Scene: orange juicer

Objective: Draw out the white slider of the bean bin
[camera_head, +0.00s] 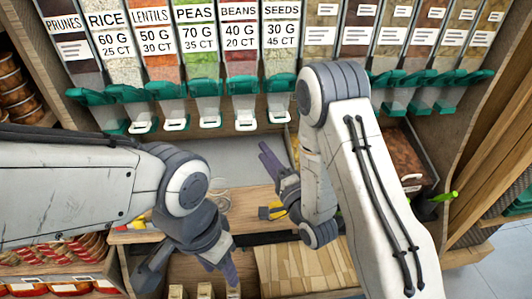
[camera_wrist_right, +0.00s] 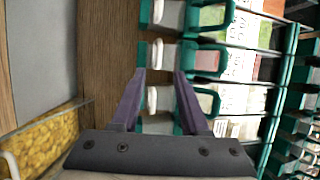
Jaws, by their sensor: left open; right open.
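The bean bin (camera_head: 240,55), labelled BEANS, stands in the upper row of dispensers with reddish contents. Its white slider (camera_head: 243,123) sticks out below its green spout. In the right wrist view the white slider (camera_wrist_right: 157,62) of the bin with red contents lies just past my right fingertips. My right gripper (camera_head: 266,158) is open and empty, below and in front of the bean and seed spouts; in its wrist view its two purple fingers (camera_wrist_right: 160,75) are spread, with the neighbouring seeds slider (camera_wrist_right: 153,100) showing between them. My left gripper (camera_head: 190,272) is open and empty, lower left.
Similar bins with green spouts stand on both sides, including peas (camera_head: 200,50) and seeds (camera_head: 280,45). A brown-filled container (camera_head: 405,160) is at the right. Stacked jars (camera_head: 15,85) are at the left. A wooden shelf (camera_head: 245,208) lies below the bins.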

